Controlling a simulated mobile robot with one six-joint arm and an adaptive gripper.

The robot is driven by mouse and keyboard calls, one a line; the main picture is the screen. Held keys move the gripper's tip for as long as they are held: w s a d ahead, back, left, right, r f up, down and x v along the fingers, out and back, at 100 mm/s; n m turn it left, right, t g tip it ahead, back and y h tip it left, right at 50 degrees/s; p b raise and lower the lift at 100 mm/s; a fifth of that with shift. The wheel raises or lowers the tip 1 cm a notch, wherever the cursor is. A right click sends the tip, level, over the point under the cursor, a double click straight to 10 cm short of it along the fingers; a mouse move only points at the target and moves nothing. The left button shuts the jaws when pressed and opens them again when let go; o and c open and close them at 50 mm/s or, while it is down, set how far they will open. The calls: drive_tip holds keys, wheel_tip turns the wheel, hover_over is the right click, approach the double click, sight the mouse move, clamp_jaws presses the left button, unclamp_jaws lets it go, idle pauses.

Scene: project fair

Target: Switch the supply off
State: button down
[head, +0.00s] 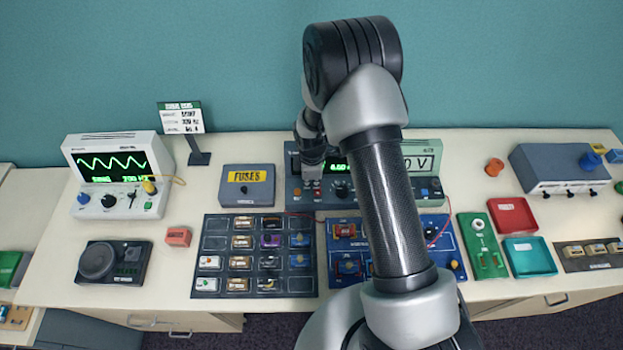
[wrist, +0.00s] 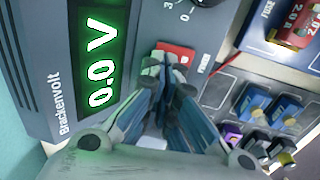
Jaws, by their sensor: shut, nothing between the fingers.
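The supply (head: 293,190) is a blue-grey bench unit at the back middle, partly hidden by my arm. In the wrist view its front panel (wrist: 47,50) is labelled Brackenvolt, and a green-lit display (wrist: 102,68) reads 0.0 V. A red switch (wrist: 176,52) sits on the panel, partly covered by my fingertips. My gripper (wrist: 172,78) is shut and empty, its tips right at the switch; I cannot tell whether they touch. In the head view my gripper (head: 312,170) is over the supply's left part. The switch's position cannot be made out.
A knob (wrist: 205,2) is close beside the switch. The fuse board (head: 217,262) lies in front of the supply, and a blue circuit board (head: 333,281) is right of it. The fuses box (head: 247,192) is left of the supply. An oscilloscope (head: 84,150) stands at far left.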

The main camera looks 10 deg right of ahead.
drive_tip(key=shift+w+f+b, duration=0.1)
drive_tip(key=shift+f+b, duration=0.4)
drive_tip(key=shift+b, duration=0.05)
drive_tip(key=shift+r, duration=0.15)
drive_tip(key=shift+s+a, duration=0.15)
drive_tip(key=shift+s, duration=0.65)
drive_tip(key=shift+w+r, duration=0.1)
